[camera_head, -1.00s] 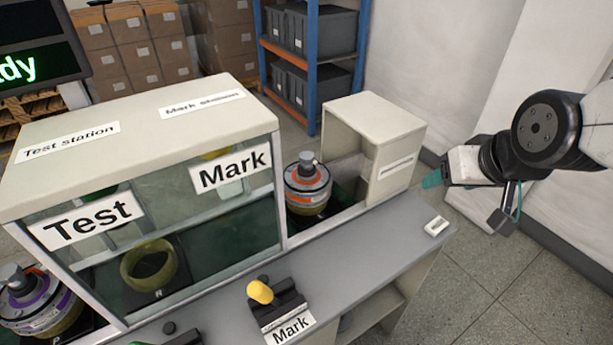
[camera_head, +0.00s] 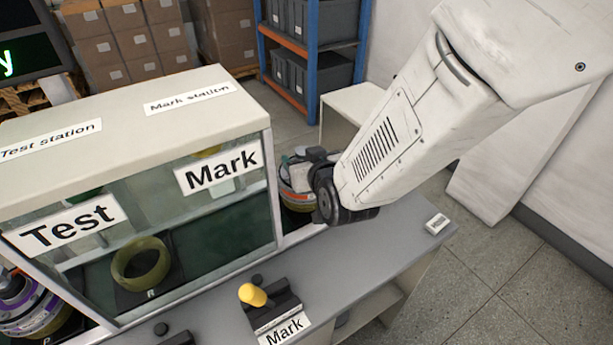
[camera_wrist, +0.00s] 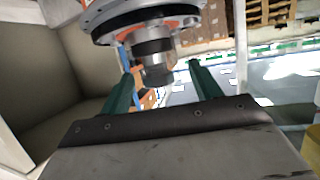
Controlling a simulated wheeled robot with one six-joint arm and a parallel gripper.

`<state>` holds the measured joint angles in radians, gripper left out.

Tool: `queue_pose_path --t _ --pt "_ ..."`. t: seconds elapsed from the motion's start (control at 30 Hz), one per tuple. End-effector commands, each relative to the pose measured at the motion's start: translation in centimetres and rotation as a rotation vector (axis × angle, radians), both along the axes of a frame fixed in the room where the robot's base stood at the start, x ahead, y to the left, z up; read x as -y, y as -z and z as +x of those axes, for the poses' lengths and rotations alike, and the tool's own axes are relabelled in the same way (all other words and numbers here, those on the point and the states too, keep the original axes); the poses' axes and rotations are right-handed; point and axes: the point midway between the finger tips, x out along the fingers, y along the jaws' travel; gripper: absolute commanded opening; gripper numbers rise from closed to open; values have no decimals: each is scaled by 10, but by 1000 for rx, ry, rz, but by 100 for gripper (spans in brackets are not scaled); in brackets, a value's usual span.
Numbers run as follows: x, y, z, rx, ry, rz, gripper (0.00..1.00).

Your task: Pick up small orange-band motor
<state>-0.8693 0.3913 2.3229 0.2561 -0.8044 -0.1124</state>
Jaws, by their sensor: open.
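The orange-band motor (camera_head: 297,184) sits in the open bay at the right end of the station, partly hidden behind my arm in the head view. In the wrist view the motor (camera_wrist: 150,22) is at the top, with its grey stepped shaft (camera_wrist: 155,62) pointing toward my gripper. My gripper (camera_wrist: 160,80) is open, its two green fingers apart on either side of the shaft's end in the picture. I cannot tell whether they touch it. In the head view the fingers are mostly hidden by my wrist.
The Test and Mark cabinet (camera_head: 130,110) stands left of my arm. A pale box (camera_head: 350,105) stands just right of the bay, partly behind my arm. A yellow-knobbed lever (camera_head: 252,295) is on the grey counter (camera_head: 375,260). A purple-band motor (camera_head: 30,305) is at lower left.

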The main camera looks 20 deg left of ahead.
Motion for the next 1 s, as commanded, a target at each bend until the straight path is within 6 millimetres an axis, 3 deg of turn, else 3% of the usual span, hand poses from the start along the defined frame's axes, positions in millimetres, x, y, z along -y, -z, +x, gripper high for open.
queue_pose_path --t 0.23,0.53,0.77,1.0 --pt "-17 12 29 0 4 0 63" --pt "-19 14 34 -1 5 0 63" --pt "-18 14 34 -1 6 -1 0" --pt "-19 11 34 3 7 4 0"
